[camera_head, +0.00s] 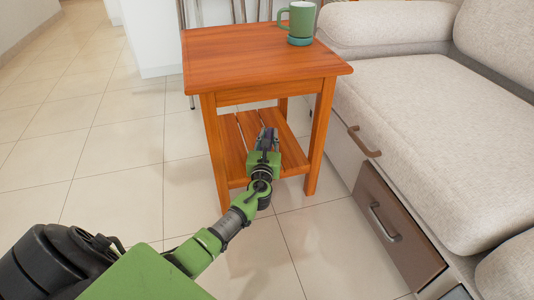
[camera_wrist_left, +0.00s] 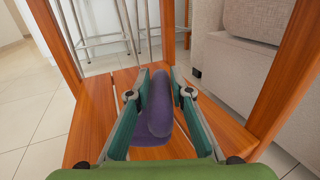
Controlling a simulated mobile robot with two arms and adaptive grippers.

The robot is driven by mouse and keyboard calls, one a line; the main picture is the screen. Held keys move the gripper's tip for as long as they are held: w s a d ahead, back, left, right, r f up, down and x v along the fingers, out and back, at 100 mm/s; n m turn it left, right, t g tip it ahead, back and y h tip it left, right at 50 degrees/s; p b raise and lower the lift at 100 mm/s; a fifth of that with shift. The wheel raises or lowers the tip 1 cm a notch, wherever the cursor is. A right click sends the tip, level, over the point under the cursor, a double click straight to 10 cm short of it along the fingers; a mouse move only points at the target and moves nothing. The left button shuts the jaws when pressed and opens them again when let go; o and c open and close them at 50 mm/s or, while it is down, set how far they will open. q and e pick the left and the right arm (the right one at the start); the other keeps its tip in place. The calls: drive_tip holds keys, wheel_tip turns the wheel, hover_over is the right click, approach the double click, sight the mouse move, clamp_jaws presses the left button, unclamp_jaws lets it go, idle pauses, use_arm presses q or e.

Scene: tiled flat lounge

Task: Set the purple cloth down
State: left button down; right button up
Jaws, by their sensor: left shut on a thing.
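The purple cloth (camera_wrist_left: 157,103) is bunched between the two fingers of my left gripper (camera_wrist_left: 158,88) in the left wrist view. The fingers are shut on it, one on each side. In the head view my left gripper (camera_head: 266,140) reaches between the legs of the wooden side table, over its slatted lower shelf (camera_head: 234,150). The cloth hangs at or just above this shelf; I cannot tell whether it touches the slats. In the head view the cloth is mostly hidden by the gripper. My right gripper is not in view.
The side table's top (camera_head: 240,55) is above the gripper, and its legs (camera_head: 318,135) stand close on both sides. A beige sofa (camera_head: 430,110) with drawers is at the right. Tiled floor at left is clear.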

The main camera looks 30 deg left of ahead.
use_arm(q)
drive_tip(key=shift+f+b, duration=2)
drive_tip(key=shift+f, duration=0.8)
drive_tip(key=shift+r, duration=0.1)
drive_tip(key=c, duration=1.8)
unclamp_jaws()
